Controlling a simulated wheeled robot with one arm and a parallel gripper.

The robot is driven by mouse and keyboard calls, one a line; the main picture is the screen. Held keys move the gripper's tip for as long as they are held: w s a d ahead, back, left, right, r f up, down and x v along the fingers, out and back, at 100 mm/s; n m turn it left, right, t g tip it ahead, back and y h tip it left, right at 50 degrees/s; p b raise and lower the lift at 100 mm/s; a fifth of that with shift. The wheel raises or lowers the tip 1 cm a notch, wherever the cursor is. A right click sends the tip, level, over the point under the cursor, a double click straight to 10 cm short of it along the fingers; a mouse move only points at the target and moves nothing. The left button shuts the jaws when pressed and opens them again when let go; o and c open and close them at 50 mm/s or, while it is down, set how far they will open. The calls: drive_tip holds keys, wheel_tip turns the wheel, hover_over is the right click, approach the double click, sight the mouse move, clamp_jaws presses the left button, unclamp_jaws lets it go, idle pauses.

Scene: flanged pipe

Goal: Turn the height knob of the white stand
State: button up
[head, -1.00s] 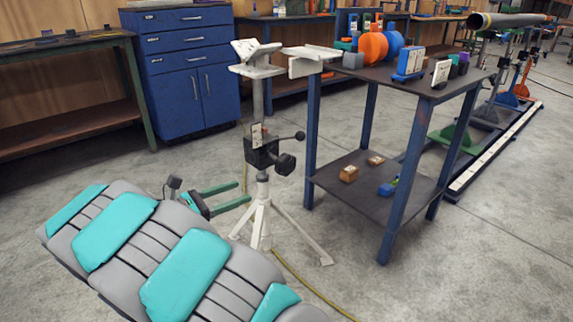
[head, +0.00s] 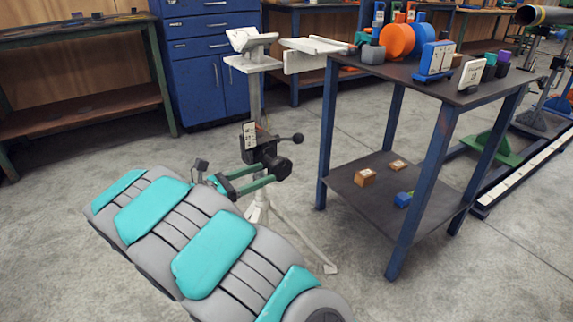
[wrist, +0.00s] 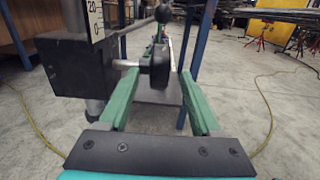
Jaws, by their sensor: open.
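The white stand (head: 256,95) is upright on its tripod legs, with a white V-shaped head on top. A black block (head: 258,152) sits on its column, with a scale plate above it. The black height knob (head: 283,168) sticks out from the block's side; in the wrist view the knob (wrist: 160,66) is on a short shaft. My gripper (head: 266,173) has green fingers and is open. In the wrist view the knob shows between the two fingers (wrist: 160,82), apart from both; its depth relative to the tips is hard to tell.
A lever with a black ball (head: 298,138) rises just above the knob. A dark table with blue legs (head: 328,130) stands close to the right, bearing orange discs and small blocks. A blue cabinet (head: 205,65) stands behind. A yellow hose (wrist: 35,120) lies on the floor.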

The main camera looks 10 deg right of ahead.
sight(280, 167)
drive_tip(key=x, duration=0.6)
drive_tip(key=shift+d, duration=0.25)
drive_tip(key=shift+c, duration=0.3)
clamp_jaws()
